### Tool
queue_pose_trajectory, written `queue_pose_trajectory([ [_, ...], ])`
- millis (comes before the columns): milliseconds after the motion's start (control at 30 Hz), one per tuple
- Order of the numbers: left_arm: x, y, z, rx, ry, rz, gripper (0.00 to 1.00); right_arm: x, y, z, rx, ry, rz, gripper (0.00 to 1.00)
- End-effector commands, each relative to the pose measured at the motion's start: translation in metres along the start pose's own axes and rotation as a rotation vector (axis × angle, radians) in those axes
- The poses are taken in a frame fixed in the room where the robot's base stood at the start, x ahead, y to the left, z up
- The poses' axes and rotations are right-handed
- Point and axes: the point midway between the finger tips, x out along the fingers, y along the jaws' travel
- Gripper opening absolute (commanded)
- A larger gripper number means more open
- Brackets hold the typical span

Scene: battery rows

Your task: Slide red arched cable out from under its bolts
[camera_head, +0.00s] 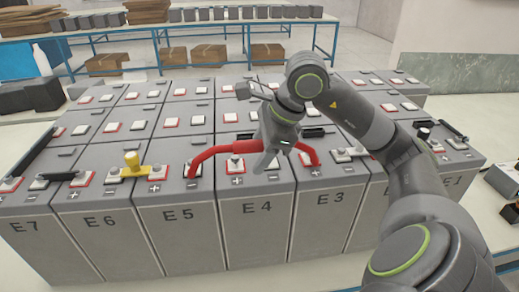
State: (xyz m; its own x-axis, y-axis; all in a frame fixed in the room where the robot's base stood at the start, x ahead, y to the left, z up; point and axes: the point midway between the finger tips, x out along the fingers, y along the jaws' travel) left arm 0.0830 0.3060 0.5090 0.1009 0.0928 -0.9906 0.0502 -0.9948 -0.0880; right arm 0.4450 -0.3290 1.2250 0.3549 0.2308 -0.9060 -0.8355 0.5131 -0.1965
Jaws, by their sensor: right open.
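The red arched cable (226,148) spans the front battery row, with its left end on E5 and its right end near E3. Pale square bolts or terminals sit by its ends, but whether they clamp the cable is too small to tell. My right gripper (267,160) comes down from the right over the middle of the cable, above E4. It is open, and its fingers hide part of the cable. I cannot tell whether they touch it or straddle it. My left gripper is not in view.
Rows of grey batteries (168,217) fill the table. A yellow post (131,161) stands near E6, and a long black bar (36,151) lies over E7. A black knob (423,133) stands at right. My right arm covers the right side.

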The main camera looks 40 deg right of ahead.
Motion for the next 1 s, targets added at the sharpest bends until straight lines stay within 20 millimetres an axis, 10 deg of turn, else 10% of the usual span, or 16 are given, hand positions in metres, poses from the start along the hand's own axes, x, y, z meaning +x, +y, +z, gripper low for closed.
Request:
queue_pose_trajectory([
  [267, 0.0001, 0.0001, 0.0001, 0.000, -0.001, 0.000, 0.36, 0.0006, 0.0002, 0.0000, 0.000, 0.000, 0.000, 0.48],
  [633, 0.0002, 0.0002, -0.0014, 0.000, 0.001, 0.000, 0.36, 0.0004, 0.0001, 0.0000, 0.000, 0.000, 0.000, 0.00],
  [1000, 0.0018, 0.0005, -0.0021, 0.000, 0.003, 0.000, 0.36, 0.0001, -0.0002, 0.0001, 0.000, 0.000, -0.001, 0.00],
])
